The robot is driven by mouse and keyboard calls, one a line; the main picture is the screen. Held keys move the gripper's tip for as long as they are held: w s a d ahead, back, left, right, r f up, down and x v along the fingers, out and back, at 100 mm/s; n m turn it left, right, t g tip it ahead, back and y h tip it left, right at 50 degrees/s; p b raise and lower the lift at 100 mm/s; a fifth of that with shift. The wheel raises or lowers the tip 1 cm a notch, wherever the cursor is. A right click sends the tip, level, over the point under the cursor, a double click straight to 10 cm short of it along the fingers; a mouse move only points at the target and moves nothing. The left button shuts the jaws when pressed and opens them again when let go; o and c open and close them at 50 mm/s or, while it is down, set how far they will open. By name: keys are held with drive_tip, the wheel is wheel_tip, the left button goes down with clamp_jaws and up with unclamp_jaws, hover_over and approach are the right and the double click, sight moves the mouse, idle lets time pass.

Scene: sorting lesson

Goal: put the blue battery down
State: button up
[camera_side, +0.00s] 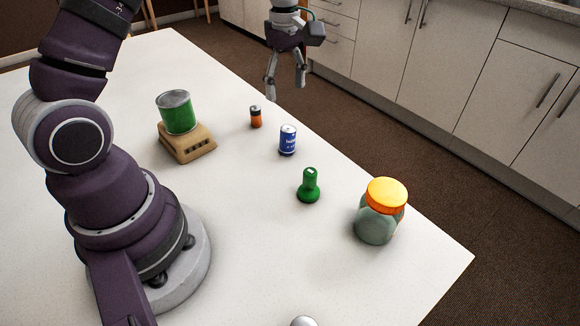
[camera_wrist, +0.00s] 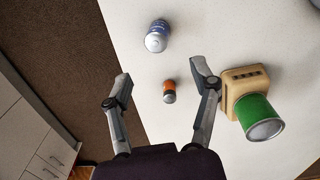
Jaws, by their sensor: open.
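The blue battery (camera_side: 288,141), a blue cylinder with white lettering and a pale top, stands upright on the white table (camera_side: 235,210). It also shows in the wrist view (camera_wrist: 157,37), near the top, beyond my fingertips. My gripper (camera_side: 285,90) hangs in the air above the far side of the table. Its two fingers are spread apart with nothing between them touching. In the wrist view my gripper (camera_wrist: 162,75) is open, and a small orange and black battery (camera_wrist: 169,91) stands on the table below, seen between the fingers.
A green can (camera_side: 178,113) sits on a tan scale-like block (camera_side: 188,148) at the left. A green flashlight-shaped object (camera_side: 309,186) and a jar with an orange lid (camera_side: 381,213) stand nearer the camera. The table's right edge drops to brown carpet. Cabinets (camera_side: 430,60) stand behind.

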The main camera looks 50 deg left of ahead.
drive_tip(key=s+d+r+m+t, duration=0.2)
drive_tip(key=s+d+r+m, duration=0.1)
drive_tip(key=s+m, duration=0.4)
drive_tip(key=s+d+r+m+t, duration=0.3)
drive_tip(key=s+m, duration=0.4)
drive_tip(key=m, duration=0.5)
drive_tip(key=shift+d+r, duration=0.7)
drive_tip(key=shift+d, duration=0.15)
